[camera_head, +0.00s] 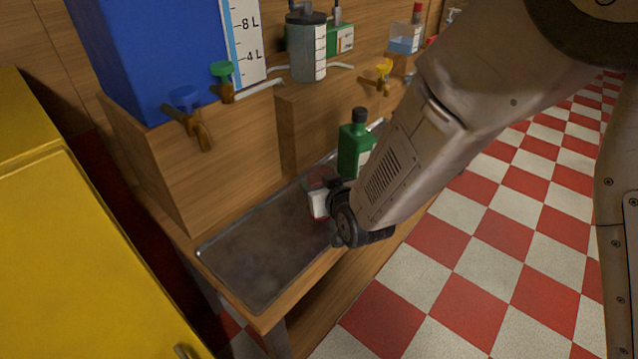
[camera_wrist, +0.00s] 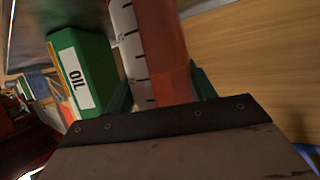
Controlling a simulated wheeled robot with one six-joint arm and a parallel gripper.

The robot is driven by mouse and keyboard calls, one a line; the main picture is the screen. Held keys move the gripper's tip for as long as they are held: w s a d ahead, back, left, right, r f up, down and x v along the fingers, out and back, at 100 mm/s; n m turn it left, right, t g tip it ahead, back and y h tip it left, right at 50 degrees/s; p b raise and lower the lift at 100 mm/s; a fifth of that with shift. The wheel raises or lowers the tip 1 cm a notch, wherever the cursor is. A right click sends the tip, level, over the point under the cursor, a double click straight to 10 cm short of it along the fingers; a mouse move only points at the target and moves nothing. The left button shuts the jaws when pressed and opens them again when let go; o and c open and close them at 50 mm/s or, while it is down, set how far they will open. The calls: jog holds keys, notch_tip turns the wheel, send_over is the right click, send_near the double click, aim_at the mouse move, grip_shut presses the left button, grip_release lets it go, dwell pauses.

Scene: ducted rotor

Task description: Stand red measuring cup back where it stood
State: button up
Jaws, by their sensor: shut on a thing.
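The red measuring cup (camera_wrist: 165,45) stands between the two fingers of my gripper (camera_wrist: 162,88) in the wrist view. It has a white strip with dark tick marks along one side. My gripper is shut on it. In the head view my wrist and forearm hide most of the cup; a reddish, see-through part of it (camera_head: 319,178) shows beside the green bottle, over the metal tray (camera_head: 262,244). I cannot tell whether the cup's base touches the tray.
A green oil bottle (camera_head: 352,146) stands close to the cup; its OIL label shows in the wrist view (camera_wrist: 78,75). A wooden ledge behind carries a blue tank (camera_head: 150,50), a grey graduated canister (camera_head: 307,50) and taps. The tray's near left part is bare.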

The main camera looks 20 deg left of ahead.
jog(key=shift+f, duration=0.4)
jog(key=o, duration=1.2)
jog(key=shift+o, duration=0.2)
